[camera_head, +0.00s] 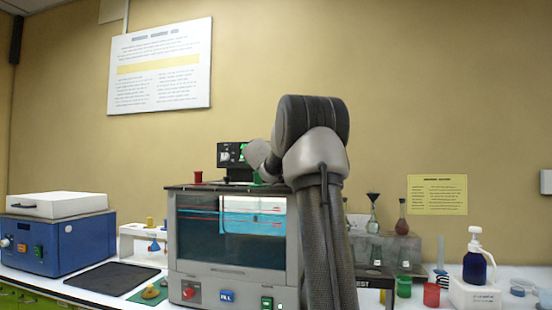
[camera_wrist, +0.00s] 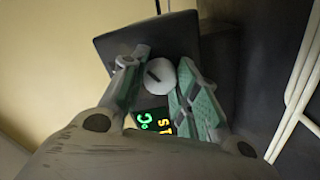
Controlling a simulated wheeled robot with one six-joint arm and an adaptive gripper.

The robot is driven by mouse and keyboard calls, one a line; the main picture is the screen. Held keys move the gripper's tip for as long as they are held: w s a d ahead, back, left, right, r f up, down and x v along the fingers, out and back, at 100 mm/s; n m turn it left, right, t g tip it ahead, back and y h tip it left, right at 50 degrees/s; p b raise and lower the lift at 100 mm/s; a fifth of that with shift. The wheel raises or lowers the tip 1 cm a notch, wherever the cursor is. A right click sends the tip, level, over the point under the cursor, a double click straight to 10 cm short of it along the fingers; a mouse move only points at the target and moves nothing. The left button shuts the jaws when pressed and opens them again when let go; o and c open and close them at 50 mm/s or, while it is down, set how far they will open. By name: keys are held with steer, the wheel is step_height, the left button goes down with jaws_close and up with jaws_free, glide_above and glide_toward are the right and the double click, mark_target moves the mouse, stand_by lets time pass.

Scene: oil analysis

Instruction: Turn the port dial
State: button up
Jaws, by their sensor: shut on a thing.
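The port dial (camera_wrist: 160,76) is a white round knob with a dark pointer mark, on a dark panel in the wrist view. My gripper (camera_wrist: 158,82) has its two green-padded fingers on either side of the dial and is shut on it. A lit display (camera_wrist: 155,123) with green and yellow characters shows just below the dial. In the head view the black control box (camera_head: 233,171) stands on top of the grey glass-fronted machine (camera_head: 225,274). My arm reaches over the machine from the right and covers part of the box.
A blue machine with a white lid (camera_head: 58,233) stands at left, beside a black mat (camera_head: 112,279). A red container (camera_head: 198,176) sits on the grey machine's top. Glassware (camera_head: 402,220), small cups (camera_head: 431,294) and a blue pump bottle (camera_head: 474,266) stand at right.

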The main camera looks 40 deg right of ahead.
steer(key=o, duration=1)
steer(key=shift+f, duration=0.1)
steer(key=shift+o, duration=0.2)
steer(key=v, duration=1.2)
